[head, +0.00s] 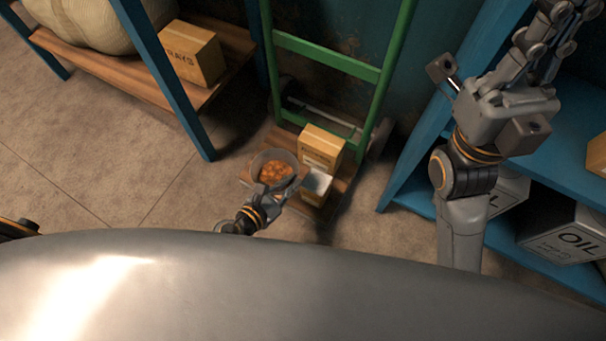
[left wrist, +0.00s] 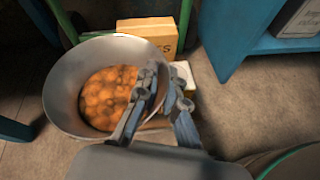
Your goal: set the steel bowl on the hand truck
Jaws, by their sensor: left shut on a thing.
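The steel bowl (head: 258,160), filled with orange-brown round pieces, is in the head view at the front left of the hand truck's wooden base. My left gripper (head: 284,186) is shut on the bowl's near right rim. In the left wrist view, the fingers (left wrist: 160,95) straddle the wall of the bowl (left wrist: 62,88), which looks roughly level. The hand truck (head: 401,50) has a green upright frame. I cannot tell whether the bowl touches the base or hangs just above it. My right gripper (head: 545,45) is raised at the upper right; its fingertips are unclear.
A cardboard box (head: 321,148) and a white box (head: 316,187) stand on the base, right beside the bowl. A blue shelf with an oil can (head: 566,236) is at right. A wooden-topped shelf with a carton (head: 190,54) is at left. The floor (head: 110,150) between is clear.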

